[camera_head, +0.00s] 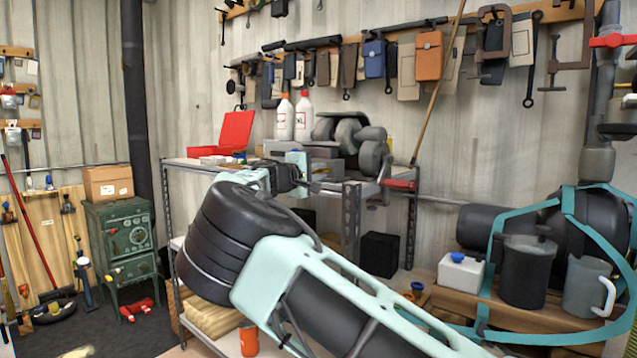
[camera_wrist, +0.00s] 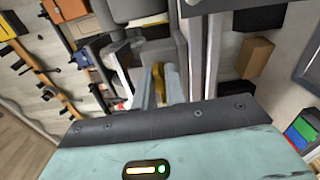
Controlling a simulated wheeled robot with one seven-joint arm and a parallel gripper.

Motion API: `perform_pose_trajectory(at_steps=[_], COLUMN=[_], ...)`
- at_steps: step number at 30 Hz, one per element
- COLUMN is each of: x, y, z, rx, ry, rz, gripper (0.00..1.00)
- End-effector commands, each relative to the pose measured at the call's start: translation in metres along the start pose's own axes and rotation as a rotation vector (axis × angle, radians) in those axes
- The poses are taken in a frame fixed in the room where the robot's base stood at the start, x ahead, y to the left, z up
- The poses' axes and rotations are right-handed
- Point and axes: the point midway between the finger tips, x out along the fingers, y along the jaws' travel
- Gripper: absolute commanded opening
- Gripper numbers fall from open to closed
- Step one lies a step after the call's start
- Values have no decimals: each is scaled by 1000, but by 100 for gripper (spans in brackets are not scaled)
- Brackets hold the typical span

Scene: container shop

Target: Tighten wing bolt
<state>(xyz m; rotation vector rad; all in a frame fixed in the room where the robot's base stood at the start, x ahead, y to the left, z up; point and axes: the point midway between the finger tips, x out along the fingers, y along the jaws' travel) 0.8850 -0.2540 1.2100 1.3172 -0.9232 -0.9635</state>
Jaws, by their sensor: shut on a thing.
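My gripper (camera_head: 314,186) reaches over the metal workbench (camera_head: 188,164) at the grey machine (camera_head: 348,134). In the wrist view my gripper (camera_wrist: 159,72) has its two grey fingers close together around a small yellow piece. This piece appears to be the wing bolt (camera_wrist: 158,84); only a sliver of it shows between the fingers. The wing bolt cannot be made out in the head view, where my arm and the machine crowd that spot. How far it is turned cannot be told.
Two white bottles (camera_head: 284,119) and an open red case (camera_head: 231,134) stand on the workbench at the back. A wooden stick (camera_head: 439,80) leans behind it. A dark box (camera_head: 379,254) stands below to the right. Tools hang on the wall above.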

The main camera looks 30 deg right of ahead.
Motion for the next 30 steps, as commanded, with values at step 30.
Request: perform_pose_trajectory(at_steps=[30], x=[0], y=[-1], z=[0], rx=[59], ry=[-1], rz=[-2], gripper=[27])
